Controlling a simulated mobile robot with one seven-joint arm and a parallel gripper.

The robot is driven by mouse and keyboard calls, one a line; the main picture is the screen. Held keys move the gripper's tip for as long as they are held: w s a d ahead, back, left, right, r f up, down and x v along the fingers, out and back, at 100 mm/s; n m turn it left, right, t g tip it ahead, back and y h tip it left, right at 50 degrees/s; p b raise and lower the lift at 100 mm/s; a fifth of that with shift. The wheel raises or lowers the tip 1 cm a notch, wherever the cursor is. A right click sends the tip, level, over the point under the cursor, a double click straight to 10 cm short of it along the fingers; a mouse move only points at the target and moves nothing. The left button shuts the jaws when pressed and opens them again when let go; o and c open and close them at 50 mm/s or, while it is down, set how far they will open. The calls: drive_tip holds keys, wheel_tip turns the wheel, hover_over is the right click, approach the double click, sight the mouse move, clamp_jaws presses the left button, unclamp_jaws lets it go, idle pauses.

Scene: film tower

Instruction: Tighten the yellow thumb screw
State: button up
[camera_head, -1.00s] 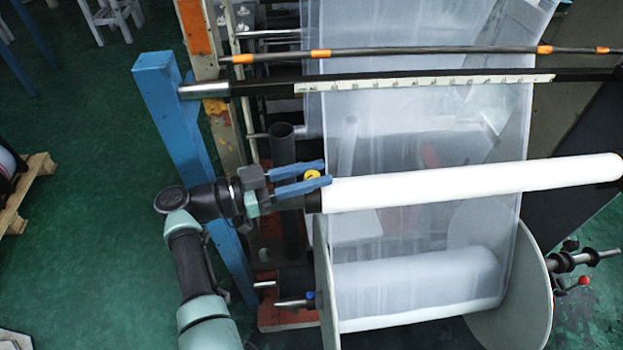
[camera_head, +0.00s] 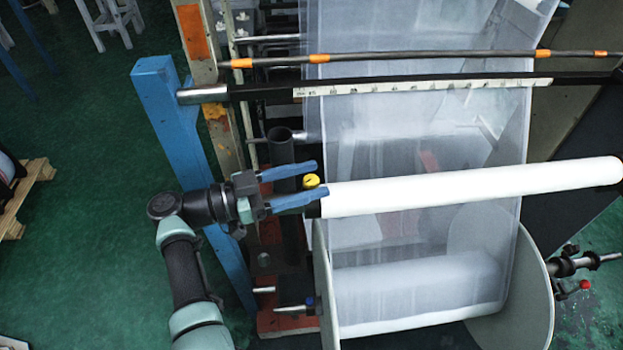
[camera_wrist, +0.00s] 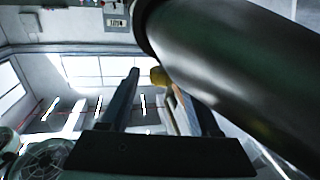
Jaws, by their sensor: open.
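The yellow thumb screw (camera_head: 311,181) sits at the left end of the white roll (camera_head: 470,186) in the head view. My gripper (camera_head: 322,180) is open, with its two blue fingers on either side of the screw head. Clear gaps show between the screw and the fingers, most plainly toward the upper finger. In the wrist view the yellow screw (camera_wrist: 160,76) shows between the far ends of the fingers, beside the large dark cylinder (camera_wrist: 235,65). The screw's shank is hidden.
A blue post (camera_head: 170,110) stands close behind my arm. A black bar with a scale (camera_head: 425,86) runs above the white roll. Clear film (camera_head: 420,130) hangs behind it. A wide flange (camera_head: 525,255) and machine shafts lie below.

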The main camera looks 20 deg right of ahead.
drive_tip(key=a+b, duration=0.5)
drive_tip(key=a, duration=0.7)
drive_tip(key=shift+w, duration=0.4)
